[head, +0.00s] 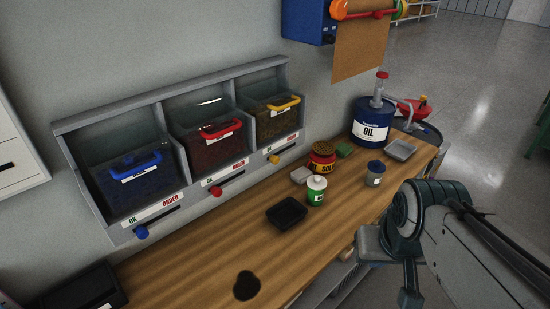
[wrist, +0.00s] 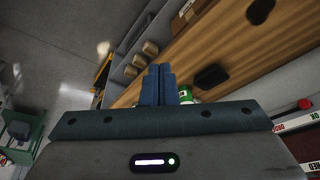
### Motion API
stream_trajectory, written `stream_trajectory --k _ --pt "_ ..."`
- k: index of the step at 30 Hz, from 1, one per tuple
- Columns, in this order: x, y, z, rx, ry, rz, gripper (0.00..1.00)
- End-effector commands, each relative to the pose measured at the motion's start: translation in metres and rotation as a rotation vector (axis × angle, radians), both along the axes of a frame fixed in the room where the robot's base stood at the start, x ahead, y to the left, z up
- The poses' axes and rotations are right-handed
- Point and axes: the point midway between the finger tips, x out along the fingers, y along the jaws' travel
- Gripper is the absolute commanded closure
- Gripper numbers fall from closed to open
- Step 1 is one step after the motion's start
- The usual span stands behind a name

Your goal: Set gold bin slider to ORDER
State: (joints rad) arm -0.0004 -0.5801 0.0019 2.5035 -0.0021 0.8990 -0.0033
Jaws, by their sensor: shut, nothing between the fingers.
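The gold bin (head: 270,117) sits in the right compartment of the grey wall rack, with a yellow handle. Its slider, a yellow knob (head: 274,159), is under the bin's white label strip (head: 284,143), at the left end of its slot, the OK side. My gripper (wrist: 158,72) shows in the wrist view with its two dark blue fingers together and nothing between them. It is apart from the rack and the slider. In the head view my arm is at the right, by the bench front, and the fingertips cannot be made out there.
Red (head: 215,191) and blue (head: 142,232) sliders sit left of the gold one. The wooden bench (head: 200,256) holds a black tray (head: 287,212), green can (head: 316,190), red-and-yellow pot (head: 322,158), grey jar (head: 375,173) and oil drum (head: 370,124). The bench just below the gold slider looks clear.

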Motion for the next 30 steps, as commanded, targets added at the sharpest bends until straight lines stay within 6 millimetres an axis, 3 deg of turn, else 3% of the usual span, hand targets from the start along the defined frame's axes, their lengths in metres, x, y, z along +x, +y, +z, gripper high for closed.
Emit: stream_trajectory --k 14,18,19,23,30 --pt "0.000 0.000 0.000 0.000 0.000 0.000 1.00" --pt "0.007 -0.002 -0.003 -0.009 -0.018 -0.006 0.61" --pt "0.011 -0.004 -0.004 -0.016 -0.030 -0.009 0.56" --pt "0.047 -0.015 -0.013 -0.064 -0.139 -0.026 0.56" --pt "0.138 -0.030 -0.024 -0.132 -0.451 0.006 0.56"
